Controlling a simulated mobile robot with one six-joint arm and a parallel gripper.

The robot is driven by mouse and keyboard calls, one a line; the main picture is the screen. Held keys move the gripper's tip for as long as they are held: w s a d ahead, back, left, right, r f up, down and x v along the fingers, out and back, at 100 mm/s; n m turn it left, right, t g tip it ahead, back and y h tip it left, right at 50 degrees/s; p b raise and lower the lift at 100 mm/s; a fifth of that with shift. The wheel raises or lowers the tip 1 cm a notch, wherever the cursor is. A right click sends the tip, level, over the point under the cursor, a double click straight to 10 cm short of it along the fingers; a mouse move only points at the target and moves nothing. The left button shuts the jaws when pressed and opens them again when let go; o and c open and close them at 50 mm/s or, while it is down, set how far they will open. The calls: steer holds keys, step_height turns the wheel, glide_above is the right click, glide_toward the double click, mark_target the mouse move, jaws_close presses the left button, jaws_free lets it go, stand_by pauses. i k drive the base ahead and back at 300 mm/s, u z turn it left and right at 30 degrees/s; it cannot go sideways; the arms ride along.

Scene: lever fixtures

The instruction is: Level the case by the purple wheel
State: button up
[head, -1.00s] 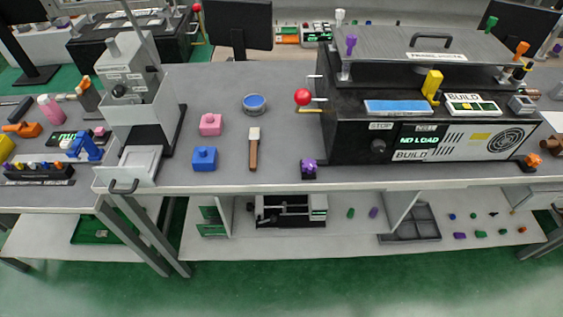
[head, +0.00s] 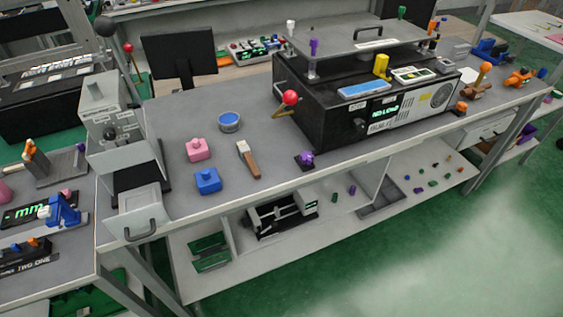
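The black case (head: 310,113) stands on the grey bench, with a grey plate (head: 360,44) above it. A purple wheel-like knob (head: 306,159) sits on a dark base on the bench at the case's front left corner. A second purple knob (head: 313,46) stands upright at the plate's front left corner. An orange knob (head: 462,105) is at the case's front right corner. The front panel display (head: 385,108) glows green and seems to read "NO LOAD". Whether the case is tilted is hard to tell. My gripper is not in view.
A red-ball lever (head: 290,97) sticks out of the case's left side. A brown-handled tool (head: 248,160), pink block (head: 199,149), blue block (head: 208,181) and blue-topped round tin (head: 229,122) lie left of it. A grey lever machine (head: 118,125) stands further left. Green floor (head: 450,240) is clear in front.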

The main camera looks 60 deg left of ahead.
mark_target(307, 157)
steer(key=z, duration=0.05)
steer(key=k, duration=0.7)
steer(key=u, duration=2.95)
steer(key=i, duration=0.5)
steer(key=z, duration=0.1)
